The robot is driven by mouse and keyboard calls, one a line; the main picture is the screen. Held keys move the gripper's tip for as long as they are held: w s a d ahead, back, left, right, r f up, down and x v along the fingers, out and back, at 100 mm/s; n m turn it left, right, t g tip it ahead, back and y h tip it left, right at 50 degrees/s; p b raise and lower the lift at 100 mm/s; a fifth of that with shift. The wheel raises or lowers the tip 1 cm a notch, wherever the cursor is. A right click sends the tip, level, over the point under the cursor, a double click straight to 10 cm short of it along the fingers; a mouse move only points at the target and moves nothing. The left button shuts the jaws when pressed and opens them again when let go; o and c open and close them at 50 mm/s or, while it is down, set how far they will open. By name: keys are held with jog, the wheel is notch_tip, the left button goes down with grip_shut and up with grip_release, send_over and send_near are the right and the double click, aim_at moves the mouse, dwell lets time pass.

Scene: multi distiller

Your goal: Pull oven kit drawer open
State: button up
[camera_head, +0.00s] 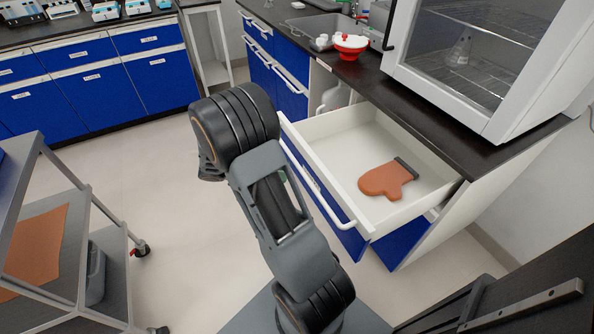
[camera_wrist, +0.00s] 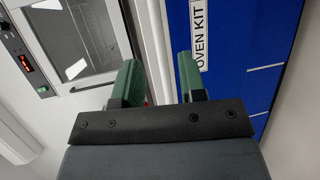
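The oven kit drawer (camera_head: 325,160) is pulled well out of the lab bench in the head view. Its front is blue with a white bar handle (camera_head: 338,208). An orange oven mitt (camera_head: 384,180) lies inside on the white bottom. In the wrist view the "OVEN KIT" label (camera_wrist: 203,35) is on the blue front (camera_wrist: 240,60), just right of my gripper (camera_wrist: 160,82). The two green fingers are apart, with pale edges of the drawer seen between and beyond them. I cannot tell whether the handle lies between them. My arm hides the gripper in the head view.
A white oven (camera_head: 490,60) with a glass door stands on the dark counter (camera_head: 425,105) above the drawer. A red and white container (camera_head: 350,45) is near the sink. A metal cart (camera_head: 85,215) stands at left. The floor (camera_head: 165,190) between is clear.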

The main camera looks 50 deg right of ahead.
jog(key=v, duration=0.7)
jog(key=shift+w+a, duration=0.15)
jog(key=shift+a, duration=0.05)
jog(key=shift+r, duration=0.1)
notch_tip(320, 180, down, 5)
jog(key=s+a+n+t+y, duration=0.1)
jog(key=a+n+t+y, duration=0.1)
jog(key=n+y, duration=0.15)
jog(key=s+a+r+n+t+y+p, duration=0.3)
jog(key=a+r+n+t+y+p, duration=0.1)
jog(key=a+r+p, duration=0.1)
jog(key=s+a+r+t+y+p, duration=0.2)
jog(key=r+p, duration=0.4)
jog(key=r, duration=0.5)
jog(key=s+a+r+t+y+p, duration=0.2)
jog(key=r+t+p, duration=0.4)
jog(key=r, duration=0.5)
jog(key=shift+a, duration=0.85)
jog(key=shift+s+a+y, duration=0.1)
jog(key=shift+y, duration=0.15)
